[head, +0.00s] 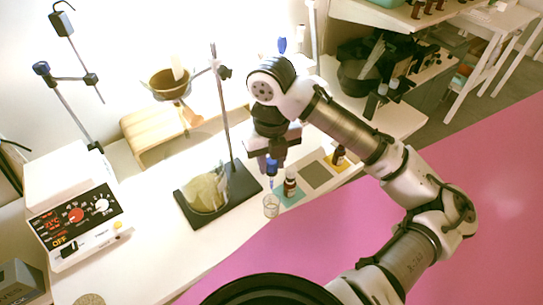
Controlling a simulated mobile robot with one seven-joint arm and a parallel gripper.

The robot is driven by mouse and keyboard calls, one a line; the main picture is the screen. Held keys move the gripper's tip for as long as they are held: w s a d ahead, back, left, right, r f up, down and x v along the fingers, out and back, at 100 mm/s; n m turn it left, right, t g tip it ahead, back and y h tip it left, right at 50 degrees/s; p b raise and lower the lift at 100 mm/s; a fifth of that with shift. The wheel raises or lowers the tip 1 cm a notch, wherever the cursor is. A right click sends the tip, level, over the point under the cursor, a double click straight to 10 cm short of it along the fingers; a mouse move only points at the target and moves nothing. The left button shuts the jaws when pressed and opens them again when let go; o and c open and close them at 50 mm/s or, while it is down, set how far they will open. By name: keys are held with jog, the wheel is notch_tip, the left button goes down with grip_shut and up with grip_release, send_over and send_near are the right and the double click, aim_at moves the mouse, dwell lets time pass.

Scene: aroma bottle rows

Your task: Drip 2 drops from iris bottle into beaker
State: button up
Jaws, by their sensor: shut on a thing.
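My gripper (271,158) points down over the bench and is shut on a small blue-topped dropper (271,168). The dropper's thin tip hangs down above a small clear glass beaker (271,207); I cannot tell the exact gap or whether the tip is over its mouth. A brown bottle with a pale label (290,187) stands upright on a teal mat (293,199), just right of the beaker. Another brown bottle (339,155) stands on a yellow mat (333,167) further right. The labels are too small to read, so I cannot tell which is iris.
A grey mat (316,176) lies empty between the bottles. Left of the beaker is a dark stand base (240,178) with a large glass vessel (207,192) and an upright rod (220,100). A hotplate (75,210) stands further left. Bare bench lies in front.

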jog(key=shift+f+b, duration=1.55)
jog(key=shift+f, duration=0.4)
jog(key=c, duration=0.3)
jog(key=o, duration=0.3)
jog(key=shift+o, duration=0.6)
jog(key=c, duration=0.4)
